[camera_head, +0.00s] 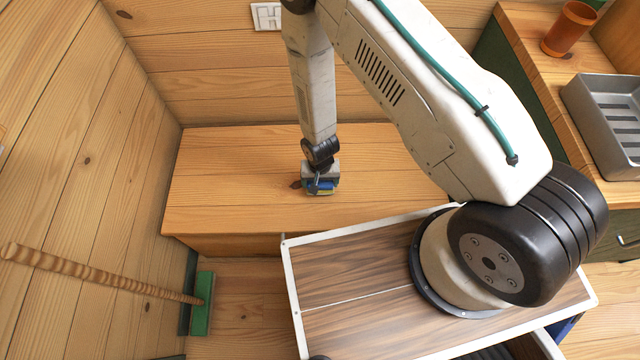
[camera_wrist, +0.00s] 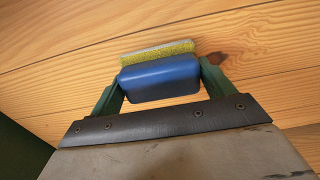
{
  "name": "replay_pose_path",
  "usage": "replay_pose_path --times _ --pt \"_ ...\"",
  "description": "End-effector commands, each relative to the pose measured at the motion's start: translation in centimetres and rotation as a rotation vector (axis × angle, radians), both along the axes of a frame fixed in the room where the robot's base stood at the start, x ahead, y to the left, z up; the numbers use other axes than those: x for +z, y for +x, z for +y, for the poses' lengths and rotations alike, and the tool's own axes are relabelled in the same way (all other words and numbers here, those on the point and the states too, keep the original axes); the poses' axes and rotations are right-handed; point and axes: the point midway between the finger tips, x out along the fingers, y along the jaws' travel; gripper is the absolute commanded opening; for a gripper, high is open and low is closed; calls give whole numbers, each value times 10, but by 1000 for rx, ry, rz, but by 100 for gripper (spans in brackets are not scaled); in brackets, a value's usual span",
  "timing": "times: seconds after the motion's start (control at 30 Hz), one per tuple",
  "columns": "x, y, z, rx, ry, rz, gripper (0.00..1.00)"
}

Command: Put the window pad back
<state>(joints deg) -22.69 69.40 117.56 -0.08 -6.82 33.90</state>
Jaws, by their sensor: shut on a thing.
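The window pad (camera_wrist: 160,78) has a blue body with a yellow, sponge-like strip (camera_wrist: 158,52) along its far side. In the wrist view it sits between the two green fingers of my gripper (camera_wrist: 158,84), which are shut on its ends. In the head view the blue pad (camera_head: 323,188) shows small at the tip of my gripper (camera_head: 320,178), over the wooden bench (camera_head: 230,180). I cannot tell whether the pad touches the bench top.
A broom with a wavy wooden handle (camera_head: 100,276) and green head (camera_head: 202,303) leans at the left. A counter at the right holds a brown cup (camera_head: 568,28) and a grey tray (camera_head: 605,115). The bench top is otherwise clear. A white wall plate (camera_head: 266,16) is behind.

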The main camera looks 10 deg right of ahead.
Motion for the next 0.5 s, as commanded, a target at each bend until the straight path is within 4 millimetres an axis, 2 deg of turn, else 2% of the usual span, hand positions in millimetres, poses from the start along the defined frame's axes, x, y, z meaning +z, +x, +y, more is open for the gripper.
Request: replay_pose_path --times 0.17,0.4,0.5 --pt "-5 7 -2 1 -1 1 63" --pt "-35 7 -1 0 -1 2 63" --pt "-36 8 -1 0 0 0 63"
